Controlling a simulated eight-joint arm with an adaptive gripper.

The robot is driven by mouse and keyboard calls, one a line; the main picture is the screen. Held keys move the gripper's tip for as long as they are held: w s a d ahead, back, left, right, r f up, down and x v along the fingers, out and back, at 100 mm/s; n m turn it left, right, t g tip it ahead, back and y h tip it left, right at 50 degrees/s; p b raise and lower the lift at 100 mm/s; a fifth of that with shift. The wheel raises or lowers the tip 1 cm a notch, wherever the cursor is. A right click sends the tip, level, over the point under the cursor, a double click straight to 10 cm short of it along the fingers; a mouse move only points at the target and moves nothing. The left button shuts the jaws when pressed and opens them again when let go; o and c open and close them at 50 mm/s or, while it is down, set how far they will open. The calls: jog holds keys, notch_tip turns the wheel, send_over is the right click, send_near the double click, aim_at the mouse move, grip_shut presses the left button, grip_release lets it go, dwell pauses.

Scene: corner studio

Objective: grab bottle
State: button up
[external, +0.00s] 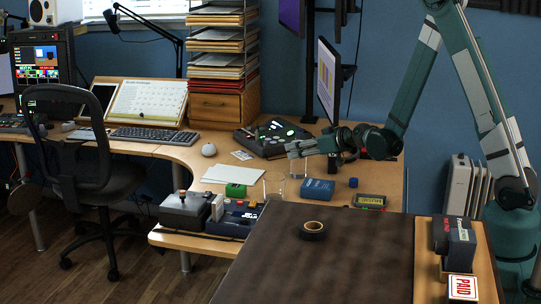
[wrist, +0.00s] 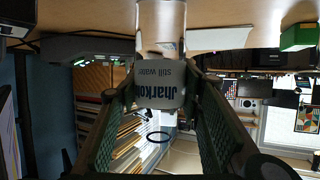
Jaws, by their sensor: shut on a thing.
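The bottle (wrist: 160,84) is clear with a grey label reading "still water". In the wrist view it sits between the two fingers of my gripper (wrist: 163,92), which are shut on its label. In the external view my gripper (external: 302,148) reaches in from the right, low over the wooden desk. The clear bottle (external: 297,168) shows faintly at its fingertips. Whether its base touches the desk is hard to tell.
A clear glass (external: 273,187) stands close by at the left. A blue box (external: 318,189), a green block (external: 236,190) and a black console (external: 270,137) are near. A monitor (external: 328,80) stands behind. The brown tabletop (external: 340,255) in front is mostly bare, with a tape roll (external: 312,230).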

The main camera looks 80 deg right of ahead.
aim_at(297, 124)
jog(key=shift+r, duration=0.35)
jog(key=shift+r+p, duration=1.4)
jog(key=shift+r, duration=3.1)
jog(key=shift+r, duration=0.15)
jog(key=shift+r, duration=0.15)
